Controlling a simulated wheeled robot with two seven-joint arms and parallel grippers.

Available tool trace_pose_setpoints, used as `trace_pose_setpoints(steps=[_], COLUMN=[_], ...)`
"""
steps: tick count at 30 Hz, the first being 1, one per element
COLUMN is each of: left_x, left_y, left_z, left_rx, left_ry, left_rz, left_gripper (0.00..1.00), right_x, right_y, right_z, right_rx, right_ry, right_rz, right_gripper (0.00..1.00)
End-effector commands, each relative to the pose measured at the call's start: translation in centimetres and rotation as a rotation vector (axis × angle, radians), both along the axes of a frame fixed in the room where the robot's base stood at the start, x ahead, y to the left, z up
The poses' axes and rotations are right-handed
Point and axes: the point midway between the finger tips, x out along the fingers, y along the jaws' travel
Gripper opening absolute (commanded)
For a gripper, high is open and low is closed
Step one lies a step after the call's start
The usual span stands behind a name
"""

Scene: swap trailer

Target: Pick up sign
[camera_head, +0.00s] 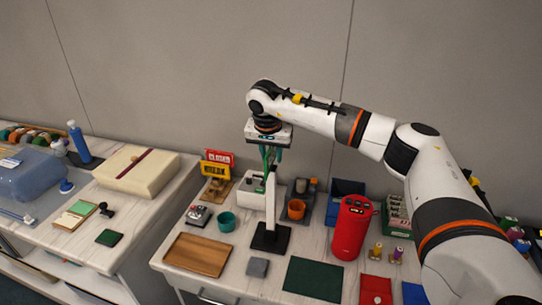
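A small yellow sign (214,170) with dark lettering stands near the back of the right-hand table, with a red sign (219,156) close behind it. My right gripper (269,160) points down to the right of these signs, apart from them. It is above or at the top of a slim white post (270,200) on a black square base (270,238). Its greenish fingers are small and overlap the things behind, so I cannot tell whether they are open or touch the post. My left gripper is not in view.
A red cylinder (351,228), a teal cup (226,221), a wooden tray (197,254) and a dark green mat (313,279) share the table. A cream box (137,170) and a blue bottle (78,141) stand on the left table. A gap separates the tables.

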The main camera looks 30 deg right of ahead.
Motion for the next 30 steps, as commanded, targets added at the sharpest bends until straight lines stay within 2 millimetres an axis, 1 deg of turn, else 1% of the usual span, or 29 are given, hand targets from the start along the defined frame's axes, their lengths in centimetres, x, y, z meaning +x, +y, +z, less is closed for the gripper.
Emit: trace_pose_setpoints(steps=[3,30], left_x=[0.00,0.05], left_y=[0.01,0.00], left_z=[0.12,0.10], left_rx=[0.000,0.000], left_ry=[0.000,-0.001], left_rz=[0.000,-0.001], left_gripper=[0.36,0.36], right_x=[0.06,0.06], right_y=[-0.11,-0.10], right_z=[-0.41,-0.88], right_rx=[-0.001,0.000], right_ry=[-0.001,-0.002], right_rz=[0.000,-0.001], right_gripper=[0.31,0.31])
